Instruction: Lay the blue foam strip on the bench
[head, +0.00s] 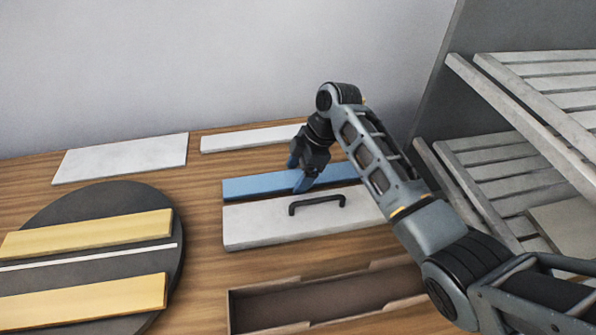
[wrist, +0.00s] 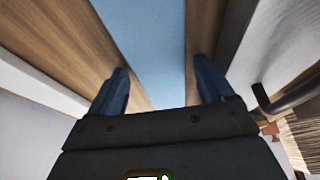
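The blue foam strip (head: 250,186) lies flat on the wooden bench (head: 205,218), just behind a white lidded block with a black handle. My gripper (head: 299,172) is down at the strip, right of its middle, and hides part of it. In the wrist view the strip (wrist: 150,40) runs between my two fingers (wrist: 160,80), one on each side. The fingers are apart, and a narrow strip of wood shows between the blue edge and the right finger. Whether the left finger touches the strip I cannot tell.
The white block (head: 262,224) with its handle (head: 316,200) is close in front. An open brown tray (head: 240,312) lies nearer. A dark round plate (head: 95,195) with two yellow strips is at left. White panels (head: 120,155) lie behind. Slatted racks (head: 490,165) stand at right.

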